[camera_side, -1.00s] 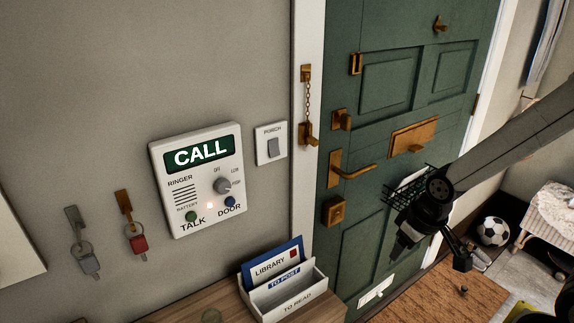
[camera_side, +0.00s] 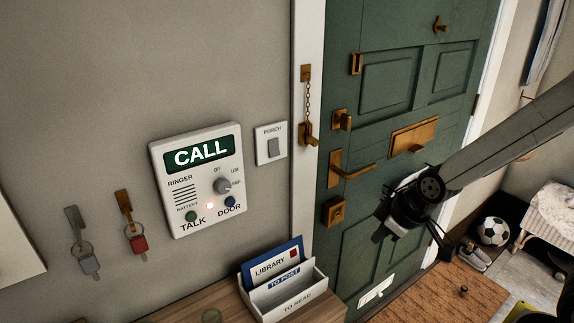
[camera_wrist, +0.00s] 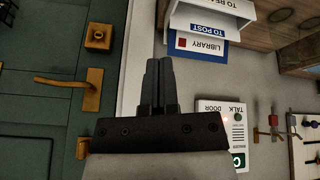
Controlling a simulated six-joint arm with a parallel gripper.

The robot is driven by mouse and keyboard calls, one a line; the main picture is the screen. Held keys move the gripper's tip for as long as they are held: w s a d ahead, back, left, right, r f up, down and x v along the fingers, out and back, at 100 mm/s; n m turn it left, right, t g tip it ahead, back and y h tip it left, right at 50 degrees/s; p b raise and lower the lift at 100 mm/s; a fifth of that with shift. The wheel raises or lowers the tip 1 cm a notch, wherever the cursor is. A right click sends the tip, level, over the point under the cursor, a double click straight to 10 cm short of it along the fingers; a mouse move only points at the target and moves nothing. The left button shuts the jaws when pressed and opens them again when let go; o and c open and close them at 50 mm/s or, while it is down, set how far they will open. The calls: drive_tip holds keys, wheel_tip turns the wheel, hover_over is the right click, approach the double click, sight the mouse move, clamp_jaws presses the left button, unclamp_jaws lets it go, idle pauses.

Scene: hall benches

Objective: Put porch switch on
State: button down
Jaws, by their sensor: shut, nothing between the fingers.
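The porch switch (camera_side: 272,146) is a grey rocker on a white plate labelled PORCH, on the wall between the intercom panel and the door frame. I cannot tell which way the rocker is set. My gripper (camera_side: 380,236) is in front of the green door, to the right of and lower than the switch, well apart from it. In the wrist view my gripper (camera_wrist: 160,62) is shut and empty, its fingers together. The porch switch does not show in the wrist view; my gripper's body may hide it.
A letter rack (camera_side: 290,298) stands on the shelf below. Brass door handle (camera_side: 350,168), lock (camera_side: 334,211) and chain (camera_side: 307,100) project near the door's left edge. Keys hang at far left.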

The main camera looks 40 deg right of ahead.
sight(275, 156)
drive_tip(key=w+a+r+n+t, duration=0.3)
drive_tip(key=w+r+n+t, duration=0.1)
drive_tip(key=r+n, duration=0.2)
drive_tip(key=w+a+r+n+t, duration=0.4)
drive_tip(key=r+n+t, duration=0.1)
drive_tip(key=r+n, duration=0.2)
drive_tip(key=shift+w+a+r+n+h, duration=0.2)
drive_tip(key=shift+w+a+n+h, duration=0.1)
drive_tip(key=shift+w+n+h, duration=0.15)
drive_tip(key=shift+f, duration=0.1)
idle(0.4)
drive_tip(key=shift+r+x, duration=0.1)
drive_tip(key=shift+x, duration=3.35)
drive_tip(key=shift+r+x, duration=0.15)
drive_tip(key=shift+x, duration=3.3)
drive_tip(key=shift+w, duration=0.15)
drive_tip(key=shift+w+f, duration=0.2)
drive_tip(key=shift+s, duration=0.15)
